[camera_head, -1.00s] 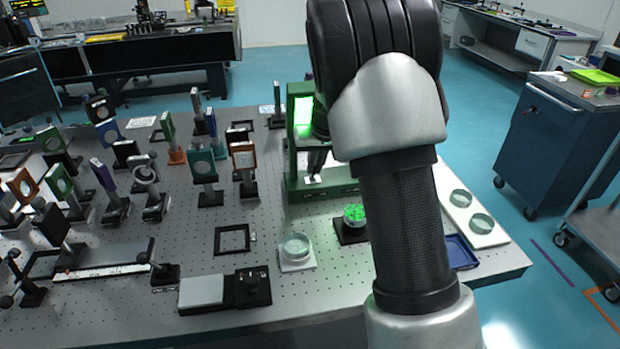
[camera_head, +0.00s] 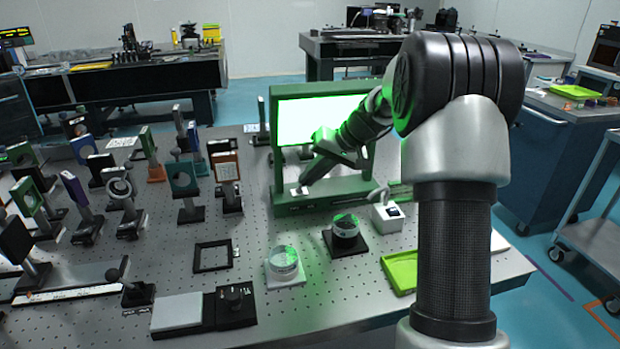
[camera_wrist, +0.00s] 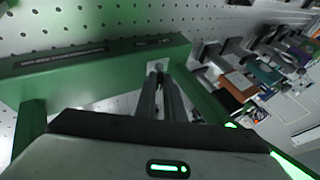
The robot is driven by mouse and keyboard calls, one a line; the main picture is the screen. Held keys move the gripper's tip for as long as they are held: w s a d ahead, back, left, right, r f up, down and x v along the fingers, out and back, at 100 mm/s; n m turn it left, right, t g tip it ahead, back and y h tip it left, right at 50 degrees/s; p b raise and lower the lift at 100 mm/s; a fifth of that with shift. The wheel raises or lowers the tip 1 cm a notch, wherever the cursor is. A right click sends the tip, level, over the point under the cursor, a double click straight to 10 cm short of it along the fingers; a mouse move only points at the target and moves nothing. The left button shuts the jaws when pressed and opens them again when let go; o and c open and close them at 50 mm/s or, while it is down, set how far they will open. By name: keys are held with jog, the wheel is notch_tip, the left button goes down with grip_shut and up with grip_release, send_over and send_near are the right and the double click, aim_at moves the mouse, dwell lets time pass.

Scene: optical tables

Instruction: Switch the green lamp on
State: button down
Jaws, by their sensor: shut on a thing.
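The green lamp is a green frame (camera_head: 276,150) with a panel (camera_head: 305,120) glowing bright white-green, standing at the back right of the optical table. A small pale switch plate (camera_head: 294,191) sits on its front base, at the left. My gripper (camera_head: 303,188) reaches down and left to this plate. In the wrist view, my gripper's (camera_wrist: 159,72) two fingers are close together on the plate (camera_wrist: 153,66) on the lamp's green base bar (camera_wrist: 95,62). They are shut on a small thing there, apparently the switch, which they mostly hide.
Several mounted optics crowd the left. A flat black device (camera_head: 228,309) lies at the front.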

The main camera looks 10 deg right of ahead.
jog(key=shift+f, duration=0.1)
jog(key=c, duration=2.2)
grip_release()
jog(key=shift+o, duration=0.2)
jog(key=p+v, duration=0.3)
jog(key=v, duration=1.4)
jog(key=shift+r, duration=0.25)
